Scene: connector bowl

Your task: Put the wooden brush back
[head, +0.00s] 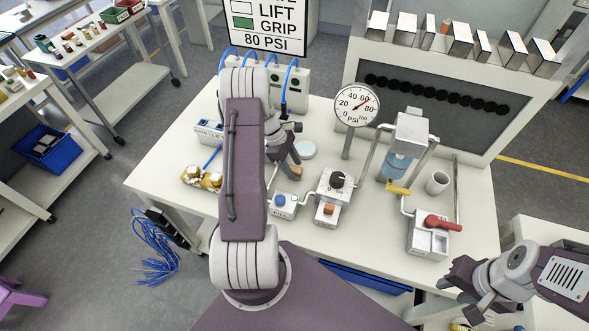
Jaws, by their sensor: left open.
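My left gripper (288,150) is open over the middle of the white workbench, partly hidden behind my own arm. A small brown piece (297,178) shows just below its fingers; it may be part of the wooden brush, but most of it is hidden and I cannot tell. I cannot tell whether the fingers touch it. My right gripper (462,290) is low at the right, in front of the bench edge and far from that piece. Its fingers are dark and I cannot tell how far apart they are.
On the workbench (160,165) stand a pressure gauge (357,104), a regulator box (335,184), a blue-button box (285,204), a red-handled valve (437,222) and a white cup (437,183). Brass-coloured connectors (202,178) lie at the left. Metal bins (460,40) line the back shelf.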

